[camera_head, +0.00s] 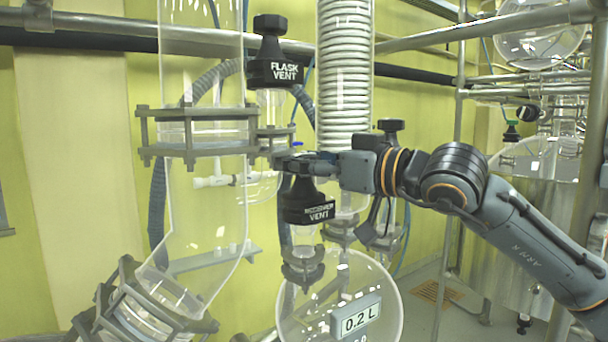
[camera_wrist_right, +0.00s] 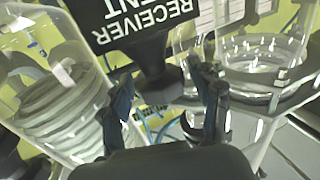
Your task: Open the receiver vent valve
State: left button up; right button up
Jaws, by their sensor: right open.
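The receiver vent valve (camera_head: 308,209) is a black cap labelled "RECEIVER VENT" above the round glass receiver, left of centre in the head view. Its label and narrower black stem (camera_wrist_right: 160,84) show large in the right wrist view, upside down. My right gripper (camera_head: 287,163) is at the top of this valve and hides part of its upper end. In the right wrist view the fingers (camera_wrist_right: 166,95) are apart, with the stem between them in the picture. I cannot tell whether they touch it. My left gripper is not in view.
A similar black flask vent valve (camera_head: 274,68) stands above and left of my gripper. A wide glass vessel (camera_head: 200,230) is at left, a coil condenser (camera_head: 344,75) behind, and the glass receiver (camera_head: 300,318) below, labelled 0.2 L. Metal pipes frame the area.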

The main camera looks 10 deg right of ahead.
jog(key=m+t+h+b, duration=0.1)
jog(key=m+h+b, duration=0.1)
jog(key=h+b, duration=0.1)
jog(key=m+t+h+b, duration=0.2)
jog(key=h, duration=0.1)
jog(key=shift+s+a+f+b, duration=0.1)
jog(key=shift+a+f+b, duration=0.1)
jog(key=shift+b, duration=0.2)
jog(key=m+h, duration=0.2)
jog(key=h, duration=0.1)
jog(key=m+t+h, duration=0.1)
jog(key=shift+r+b, duration=0.25)
jog(key=shift+b, duration=0.15)
jog(key=shift+d, duration=0.1)
jog(key=shift+d, duration=0.1)
jog(key=shift+c, duration=0.2)
